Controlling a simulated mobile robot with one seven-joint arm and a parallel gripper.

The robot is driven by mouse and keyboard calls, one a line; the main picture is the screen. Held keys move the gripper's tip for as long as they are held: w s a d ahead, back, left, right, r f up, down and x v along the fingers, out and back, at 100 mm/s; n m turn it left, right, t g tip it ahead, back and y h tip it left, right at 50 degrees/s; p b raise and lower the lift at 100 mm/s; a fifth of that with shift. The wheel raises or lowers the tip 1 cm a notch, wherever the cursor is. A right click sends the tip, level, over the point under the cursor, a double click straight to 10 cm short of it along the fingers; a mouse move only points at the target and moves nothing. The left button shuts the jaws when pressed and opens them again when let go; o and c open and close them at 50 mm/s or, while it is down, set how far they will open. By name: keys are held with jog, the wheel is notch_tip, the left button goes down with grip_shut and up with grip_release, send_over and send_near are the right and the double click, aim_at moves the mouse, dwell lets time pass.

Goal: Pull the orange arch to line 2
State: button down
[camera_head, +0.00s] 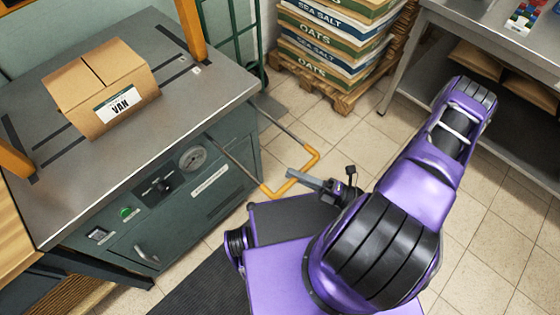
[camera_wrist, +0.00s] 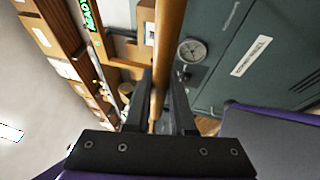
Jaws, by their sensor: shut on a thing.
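The orange arch (camera_head: 279,190) is a U-shaped bar on two grey rods standing out from the front of the green machine. My gripper (camera_head: 296,179) is at its crossbar, between the two corners. In the wrist view my gripper (camera_wrist: 160,105) is closed around the orange bar (camera_wrist: 168,45), with one dark finger on each side. The arch is clear of the machine front, over the tiled floor. I cannot make out line 2 or any numbered marks in either view.
A box labelled VAN (camera_head: 100,85) lies on the machine top between two orange uprights (camera_head: 190,30). The machine front has a gauge (camera_head: 192,158) and a green button. Stacked sacks (camera_head: 335,45) on a pallet stand behind. A grey table (camera_head: 480,25) is at right.

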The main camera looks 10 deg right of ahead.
jog(key=shift+s+d, duration=0.65)
jog(key=shift+s, duration=0.2)
jog(key=c, duration=0.8)
grip_release()
jog(key=shift+o, duration=0.2)
jog(key=b+v, duration=0.2)
jog(key=v, duration=1.5)
jog(key=shift+s+d, duration=0.2)
